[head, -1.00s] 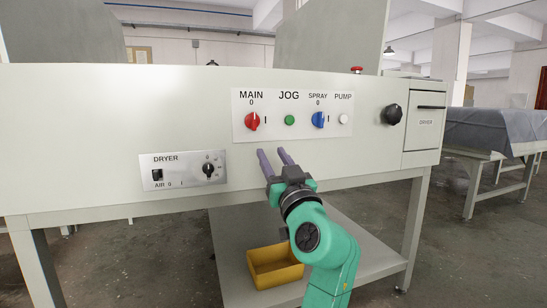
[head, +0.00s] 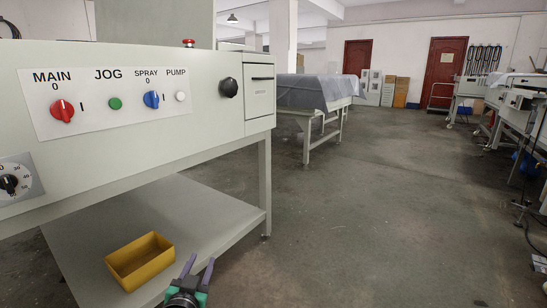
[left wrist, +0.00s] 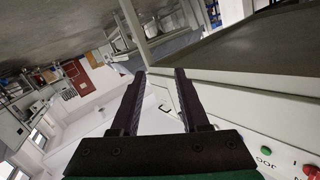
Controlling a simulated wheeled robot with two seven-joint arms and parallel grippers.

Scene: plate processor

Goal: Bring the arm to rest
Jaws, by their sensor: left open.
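My left gripper (head: 200,262) shows low in the head view, with its two purple fingers spread apart and nothing between them. It is in front of the plate processor's lower shelf, just right of the yellow bin in the picture. In the left wrist view the open fingers (left wrist: 160,75) are also empty, and the room appears strongly tilted. Most of my left arm is outside the head view. My right gripper is not in view.
The processor's panel (head: 105,95) carries red, green, blue and white controls. A yellow bin (head: 140,262) sits on the lower shelf (head: 205,213). A covered table (head: 310,92) stands behind. The floor (head: 400,200) at right is clear; more machines line the right edge.

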